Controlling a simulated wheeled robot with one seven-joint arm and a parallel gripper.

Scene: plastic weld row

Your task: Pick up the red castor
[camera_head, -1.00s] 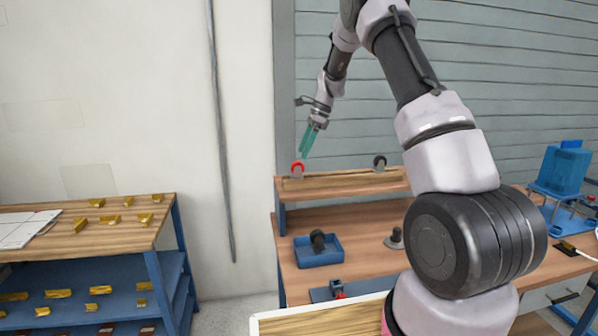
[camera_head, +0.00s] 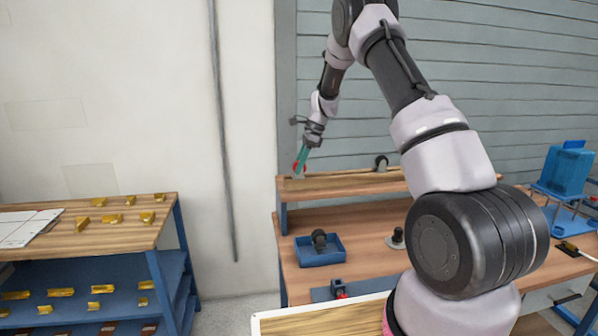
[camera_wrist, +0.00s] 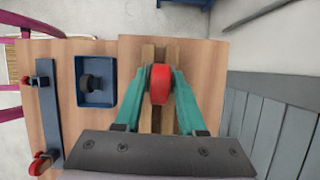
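The red castor (camera_wrist: 159,85) sits on the raised wooden shelf at the left end. In the head view the castor (camera_head: 296,168) is partly covered by my fingers. My gripper (camera_wrist: 158,77) has two teal fingers, one on each side of the red wheel. They look apart, with a small gap showing on the left side of the wheel. In the head view my gripper (camera_head: 299,164) is down at the castor, tilted. The lower part of the castor is hidden from above by its wheel.
A black castor (camera_head: 381,162) stands farther right on the same shelf (camera_head: 340,184). Below, a blue tray (camera_head: 335,256) holds a dark castor (camera_head: 319,239). Another castor (camera_head: 397,238) stands on the bench. A side table (camera_head: 140,235) with gold parts is at the left.

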